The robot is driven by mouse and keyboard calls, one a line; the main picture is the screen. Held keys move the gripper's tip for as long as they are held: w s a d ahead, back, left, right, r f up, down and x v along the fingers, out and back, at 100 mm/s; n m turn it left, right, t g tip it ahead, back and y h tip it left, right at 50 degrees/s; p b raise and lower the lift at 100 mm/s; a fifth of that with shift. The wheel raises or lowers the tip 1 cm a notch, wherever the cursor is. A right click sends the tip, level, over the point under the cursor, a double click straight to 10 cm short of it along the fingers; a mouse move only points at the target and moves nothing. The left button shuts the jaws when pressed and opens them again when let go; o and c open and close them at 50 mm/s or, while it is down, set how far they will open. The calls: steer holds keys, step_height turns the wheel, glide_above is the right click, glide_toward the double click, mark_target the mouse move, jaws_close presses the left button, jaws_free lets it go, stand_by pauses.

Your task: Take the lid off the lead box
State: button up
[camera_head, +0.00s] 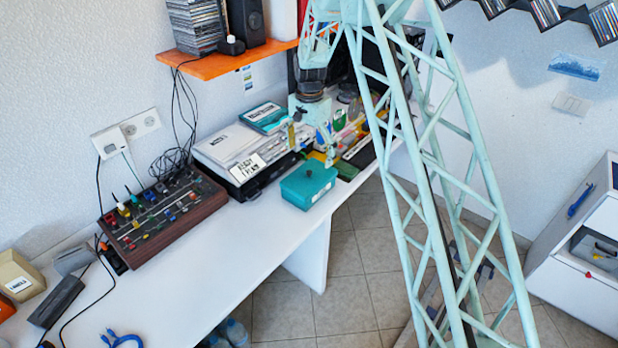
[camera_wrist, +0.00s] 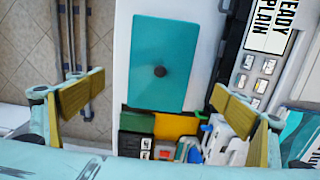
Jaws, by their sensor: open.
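The lead box (camera_head: 306,190) is a teal box on the white table, close to its front edge. Its flat teal lid (camera_wrist: 160,45) is on, with a small dark round knob (camera_wrist: 160,71) at the centre. My gripper (camera_head: 311,146) hangs above and just behind the box, open and empty. In the wrist view its yellow-padded fingers (camera_wrist: 160,100) are spread wide on either side of the lid. The knob lies between them in width, slightly above the fingertip line in the picture. The fingers appear apart from the box.
A grey-and-black device (camera_head: 235,158) with a "READY" card stands left of the box. A cluttered set of small coloured items (camera_wrist: 180,135) lies behind it. A knobbed control panel (camera_head: 160,215) is farther left. An orange shelf (camera_head: 225,62) is above. The table's front stretch (camera_head: 225,245) is clear.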

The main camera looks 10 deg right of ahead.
mark_target(309, 171)
steer(key=shift+f, duration=1.2)
steer(key=shift+f, duration=0.15)
steer(key=shift+s+a+f+b, duration=0.1)
steer(key=shift+f+b, duration=0.2)
steer(key=shift+f, duration=2.2)
steer(key=c, duration=3.2)
steer(key=shift+r, duration=0.15)
steer(key=shift+r, duration=1.55)
steer(key=shift+s+r, duration=0.15)
steer(key=s+r, duration=0.1)
steer(key=s, duration=1.4)
steer(key=shift+s+a+r+p, duration=0.2)
steer(key=shift+s+a+p, duration=0.15)
steer(key=shift+a, duration=0.1)
